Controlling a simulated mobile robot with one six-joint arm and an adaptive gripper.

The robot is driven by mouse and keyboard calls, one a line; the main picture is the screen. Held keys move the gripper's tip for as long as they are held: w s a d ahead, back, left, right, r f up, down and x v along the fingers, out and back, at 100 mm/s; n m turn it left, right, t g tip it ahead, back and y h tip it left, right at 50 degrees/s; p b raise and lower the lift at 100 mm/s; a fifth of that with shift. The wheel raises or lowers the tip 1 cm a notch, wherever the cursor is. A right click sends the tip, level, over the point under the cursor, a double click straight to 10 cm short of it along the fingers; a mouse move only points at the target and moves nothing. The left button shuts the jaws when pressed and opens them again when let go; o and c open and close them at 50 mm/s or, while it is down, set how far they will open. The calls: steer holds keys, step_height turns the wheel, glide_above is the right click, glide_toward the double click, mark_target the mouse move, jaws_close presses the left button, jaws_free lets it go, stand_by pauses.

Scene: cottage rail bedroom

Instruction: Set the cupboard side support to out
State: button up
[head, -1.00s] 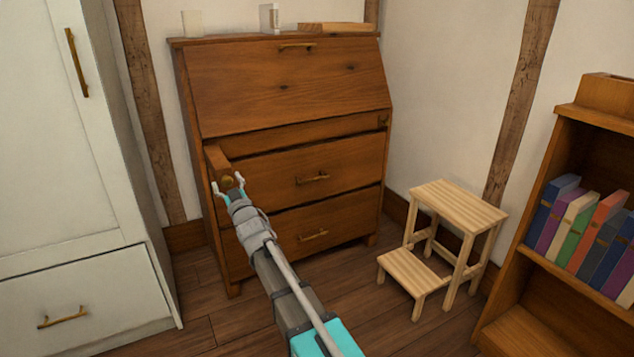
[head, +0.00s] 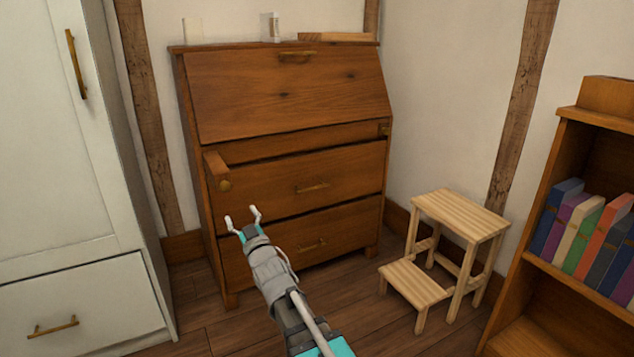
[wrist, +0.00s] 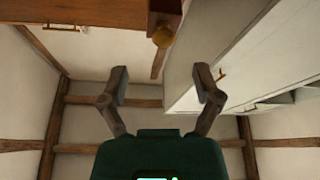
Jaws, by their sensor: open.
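The wooden bureau (head: 290,160) stands against the back wall with its sloped front closed. Its left side support (head: 216,168), a wooden bar with a round brass knob (head: 225,185), sticks out from the front below the sloped lid. The knob also shows in the wrist view (wrist: 163,38). A second support (head: 385,129) at the right looks flush with the front. My gripper (head: 242,214) is open and empty, below and in front of the left knob, apart from it. In the wrist view its fingers (wrist: 163,86) are spread with nothing between them.
A white wardrobe (head: 50,150) stands close at the left. A wooden step stool (head: 458,215) and a bookcase (head: 560,115) with several books are at the right. Small items stand on the bureau top. Floor in front of the bureau is clear.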

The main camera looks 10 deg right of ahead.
steer(key=s+d+r+m+g+h+p, duration=0.15)
steer(key=d+r+g+h+p, duration=0.3)
steer(key=p, duration=0.65)
steer(key=s+d+r+m+g+h+p, duration=0.1)
steer(key=d+r+m+g+h+p, duration=0.15)
steer(key=d+g+p, duration=0.65)
steer(key=s+d+r+m+g+p, duration=0.1)
steer(key=s+r+p, duration=0.3)
steer(key=p, duration=0.6)
steer(key=s+d+r+m+g+p, duration=0.1)
steer(key=s+d+r+g+p, duration=0.1)
steer(key=s+r+p, duration=0.3)
steer(key=s+g+p, duration=0.1)
steer(key=s+p, duration=0.2)
steer(key=p, duration=0.2)
steer(key=shift+s+d, duration=0.25)
steer(key=shift+s, duration=0.1)
stand_by(0.9)
stand_by(0.3)
steer(key=s+d+g+h, duration=0.1)
steer(key=s+d+g, duration=0.2)
steer(key=s, duration=0.4)
steer(key=shift+d+f+m, duration=0.2)
steer(key=shift+f+m, duration=0.15)
steer(key=shift+m, duration=0.05)
